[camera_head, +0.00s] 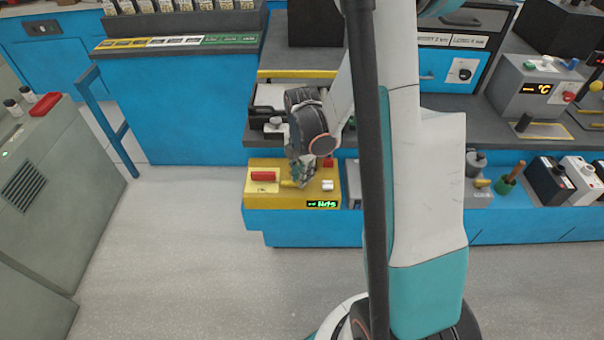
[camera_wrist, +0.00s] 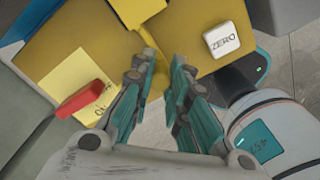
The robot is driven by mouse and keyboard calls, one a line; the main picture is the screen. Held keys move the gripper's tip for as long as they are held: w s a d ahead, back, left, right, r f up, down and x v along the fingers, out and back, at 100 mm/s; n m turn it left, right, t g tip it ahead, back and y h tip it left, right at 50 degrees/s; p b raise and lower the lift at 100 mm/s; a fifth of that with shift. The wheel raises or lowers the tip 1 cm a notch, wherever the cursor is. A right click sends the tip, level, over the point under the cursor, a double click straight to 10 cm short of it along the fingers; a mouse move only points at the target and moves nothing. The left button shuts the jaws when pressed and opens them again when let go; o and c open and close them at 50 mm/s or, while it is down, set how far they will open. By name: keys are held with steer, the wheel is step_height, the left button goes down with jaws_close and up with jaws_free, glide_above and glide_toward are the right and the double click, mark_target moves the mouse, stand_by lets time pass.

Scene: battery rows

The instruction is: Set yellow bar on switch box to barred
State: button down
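The yellow switch box (camera_head: 254,202) sits at the front of the blue bench in the head view. Its yellow top (camera_wrist: 75,35) also fills much of the wrist view. A raised yellow block, apparently the bar (camera_wrist: 140,10), shows at the top of the wrist view, just beyond my fingertips. In the head view a small yellow piece (camera_head: 290,183) shows beside my gripper (camera_head: 302,182), which is low over the box.
The box carries a red switch (camera_head: 264,176) on a pale yellow label, a white ZERO button (camera_wrist: 222,40) and a lit green display (camera_head: 323,204). A dark device (camera_head: 268,115) stands behind. A grey cabinet (camera_head: 55,160) is at left. The floor in front is clear.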

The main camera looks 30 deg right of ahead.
steer(key=shift+w+a, duration=0.4)
steer(key=shift+a, duration=0.2)
steer(key=shift+w+a, duration=0.4)
steer(key=shift+a, duration=0.2)
steer(key=c, duration=1.5)
jaws_free()
step_height(320, 180, up, 12)
steer(key=shift+r, duration=0.1)
